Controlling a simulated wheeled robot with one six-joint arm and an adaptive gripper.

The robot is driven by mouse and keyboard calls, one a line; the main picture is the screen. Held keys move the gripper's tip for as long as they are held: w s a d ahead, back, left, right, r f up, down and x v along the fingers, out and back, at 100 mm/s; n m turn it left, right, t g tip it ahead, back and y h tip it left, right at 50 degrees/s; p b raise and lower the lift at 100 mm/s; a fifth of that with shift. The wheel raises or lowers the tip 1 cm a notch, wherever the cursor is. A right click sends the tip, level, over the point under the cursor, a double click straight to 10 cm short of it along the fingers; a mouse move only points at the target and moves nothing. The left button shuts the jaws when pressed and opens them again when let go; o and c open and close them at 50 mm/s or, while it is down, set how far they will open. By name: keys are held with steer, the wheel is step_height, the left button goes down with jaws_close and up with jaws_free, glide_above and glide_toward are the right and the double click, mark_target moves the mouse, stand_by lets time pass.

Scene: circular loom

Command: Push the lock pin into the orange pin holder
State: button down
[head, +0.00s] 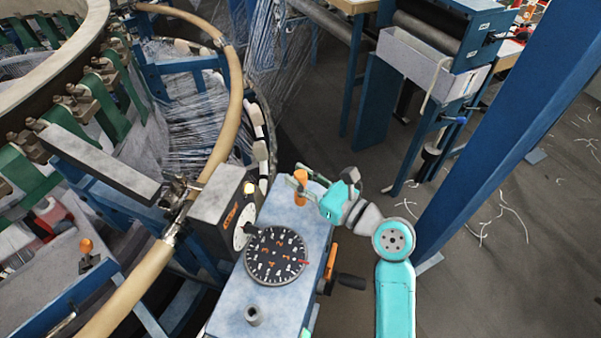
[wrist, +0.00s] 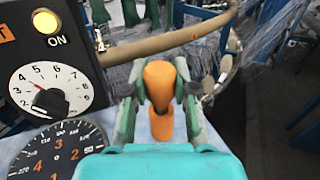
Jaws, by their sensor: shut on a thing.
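An orange, round-topped piece that looks like the lock pin (wrist: 160,82) stands between the fingers of my gripper (wrist: 158,95) in the wrist view. My gripper is shut on it. Directly below is a narrower orange part (wrist: 162,124); I cannot tell whether this is the pin holder or the pin's lower end. In the head view the orange piece (head: 300,188) is upright at the far end of a blue-grey bench (head: 285,308), with my gripper (head: 298,186) around it from the right.
A blue post (head: 500,130) rises right of my arm.

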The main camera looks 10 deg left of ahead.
steer(key=shift+f, duration=0.25)
steer(key=c, duration=0.8)
jaws_free()
steer(key=shift+f, duration=0.1)
steer(key=v, duration=1.2)
